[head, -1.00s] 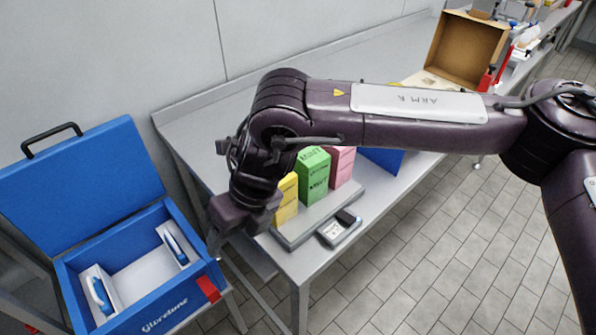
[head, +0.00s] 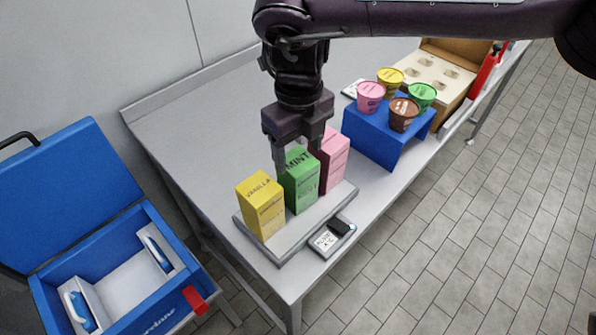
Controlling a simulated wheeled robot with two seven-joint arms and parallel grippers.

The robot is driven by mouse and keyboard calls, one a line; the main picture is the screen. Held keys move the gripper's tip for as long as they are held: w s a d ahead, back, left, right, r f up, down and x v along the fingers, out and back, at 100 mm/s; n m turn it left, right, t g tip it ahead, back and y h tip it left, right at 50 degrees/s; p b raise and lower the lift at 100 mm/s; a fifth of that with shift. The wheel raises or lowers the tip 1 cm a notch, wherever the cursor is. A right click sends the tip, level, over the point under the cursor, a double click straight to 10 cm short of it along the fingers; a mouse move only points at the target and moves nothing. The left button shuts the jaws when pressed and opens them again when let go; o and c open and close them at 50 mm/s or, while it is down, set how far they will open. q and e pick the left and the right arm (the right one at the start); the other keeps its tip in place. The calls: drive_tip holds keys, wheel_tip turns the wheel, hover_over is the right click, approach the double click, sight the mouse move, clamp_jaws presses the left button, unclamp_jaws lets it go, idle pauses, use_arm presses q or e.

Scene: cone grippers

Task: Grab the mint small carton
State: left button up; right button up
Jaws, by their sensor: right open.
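The mint small carton (head: 301,183) is green, marked MINT, and stands upright on a grey tray (head: 281,246) on the metal table. A yellow vanilla carton (head: 261,207) stands to its left and a pink carton (head: 334,162) to its right. My right gripper (head: 297,162) points down over the mint carton. It is open, with one finger at the carton's left side and the other toward its right, by the pink carton. Whether the fingers touch the carton I cannot tell. My left gripper is not in view.
A blue stand (head: 369,137) with several coloured tubs is to the right, before an open cardboard box (head: 455,88). A small display device (head: 331,238) sits at the tray's front edge. An open blue cooler (head: 151,288) stands at left. The table behind the cartons is clear.

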sight(298, 162)
wheel_tip(298, 162, down, 3)
drive_tip(key=shift+s+f+p, duration=0.1)
drive_tip(key=shift+f+p, duration=0.1)
drive_tip(key=shift+p, duration=0.55)
drive_tip(key=shift+w+a+f, duration=0.1)
drive_tip(key=shift+w+f, duration=0.15)
drive_tip(key=shift+f, duration=0.75)
drive_tip(key=shift+s+f, duration=0.1)
drive_tip(key=c, duration=0.7)
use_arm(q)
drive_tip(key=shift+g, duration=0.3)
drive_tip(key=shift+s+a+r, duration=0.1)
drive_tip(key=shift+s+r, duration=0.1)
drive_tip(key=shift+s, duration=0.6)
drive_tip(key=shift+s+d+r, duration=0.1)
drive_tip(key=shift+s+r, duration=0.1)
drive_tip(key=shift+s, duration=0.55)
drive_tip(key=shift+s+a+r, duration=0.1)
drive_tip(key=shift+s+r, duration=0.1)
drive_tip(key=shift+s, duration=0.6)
use_arm(e)
drive_tip(key=shift+c, duration=0.7)
